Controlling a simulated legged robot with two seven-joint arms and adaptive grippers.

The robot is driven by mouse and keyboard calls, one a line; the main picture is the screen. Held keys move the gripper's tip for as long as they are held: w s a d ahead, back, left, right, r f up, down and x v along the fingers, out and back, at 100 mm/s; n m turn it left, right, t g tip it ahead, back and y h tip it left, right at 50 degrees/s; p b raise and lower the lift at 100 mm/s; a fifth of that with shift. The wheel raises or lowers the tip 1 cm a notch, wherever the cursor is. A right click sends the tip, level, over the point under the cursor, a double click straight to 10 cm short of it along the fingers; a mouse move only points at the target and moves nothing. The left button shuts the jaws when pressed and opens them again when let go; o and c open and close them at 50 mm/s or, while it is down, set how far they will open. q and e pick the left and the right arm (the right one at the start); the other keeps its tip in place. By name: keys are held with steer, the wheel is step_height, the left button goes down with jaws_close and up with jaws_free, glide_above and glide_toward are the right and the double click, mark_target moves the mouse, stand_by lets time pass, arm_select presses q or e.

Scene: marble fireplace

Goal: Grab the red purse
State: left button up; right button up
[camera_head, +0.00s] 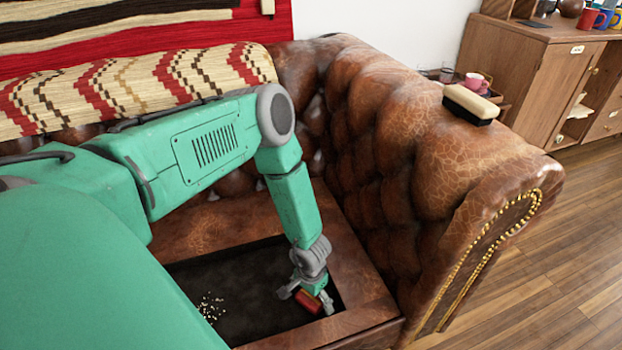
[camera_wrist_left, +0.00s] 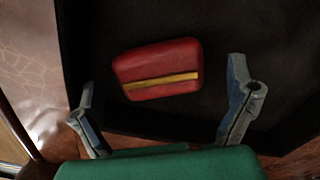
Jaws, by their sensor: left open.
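The red purse (camera_head: 307,301) is a small red block shape with a yellow stripe. It lies on the dark bottom of the recess (camera_head: 245,290) in the seat of the brown leather sofa. In the left wrist view the red purse (camera_wrist_left: 158,69) lies beyond the fingertips, between their lines and nearer the left finger. My left gripper (camera_head: 308,290) reaches down into the recess close to the purse. In the left wrist view my left gripper (camera_wrist_left: 162,95) has its fingers wide apart with nothing between them. My right gripper is not in view.
The recess has a raised leather rim (camera_head: 350,262) around it. Pale crumbs (camera_head: 210,307) lie on its floor. The sofa's tufted armrest (camera_head: 420,130) rises at the right, with a brush (camera_head: 470,103) on top. A wooden cabinet (camera_head: 545,80) stands behind.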

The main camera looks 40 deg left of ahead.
arm_select(q)
steer(key=shift+f, duration=0.7)
steer(key=shift+r, duration=0.1)
steer(key=c, duration=1.4)
steer(key=shift+o, duration=0.2)
